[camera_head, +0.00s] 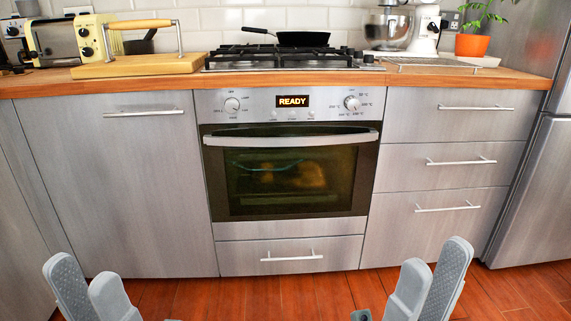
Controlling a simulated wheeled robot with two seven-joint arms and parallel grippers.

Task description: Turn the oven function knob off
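The oven (291,228) stands in the middle of the steel fronts with its door shut. Its function knob (232,104) is the left round knob on the control panel, with small markings around it; I cannot clearly read its setting. The right knob (352,103) has temperature markings. The display (293,101) between them reads READY. Food shows behind the lit door glass. My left gripper (82,268) is open and empty at the lower left, well short of the oven. My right gripper (437,255) is open and empty at the lower right, also apart from everything.
The oven door handle (291,140) juts out below the panel. A gas hob with a black pan (303,39) sits above. A toaster (98,38), wooden board (140,67), stand mixer (425,30) and potted plant (472,45) stand on the counter. The floor ahead is clear.

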